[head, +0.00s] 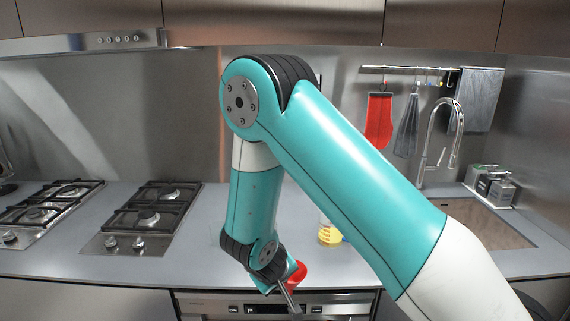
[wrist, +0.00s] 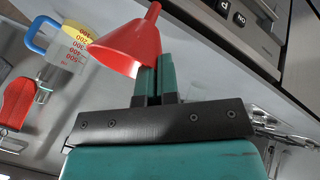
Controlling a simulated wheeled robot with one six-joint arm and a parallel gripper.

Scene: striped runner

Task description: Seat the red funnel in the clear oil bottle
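The red funnel (head: 298,272) is at my gripper (head: 290,292), low over the counter's front edge in the head view. In the wrist view, the teal fingers of my gripper (wrist: 156,78) are close together on the rim side of the funnel (wrist: 128,45). Its narrow spout points to the upper right of that picture and its wide mouth to the lower left. I cannot clearly make out the clear oil bottle. A faint clear outline (head: 214,234) shows just left of my forearm in the head view and may be it.
A measuring jug (head: 328,233) with yellow contents stands behind my arm; its blue handle shows in the wrist view (wrist: 36,35). Hobs (head: 155,215) lie left, a sink (head: 480,225) right. A red mitt (head: 379,120) hangs at the back. Counter left of my arm looks clear.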

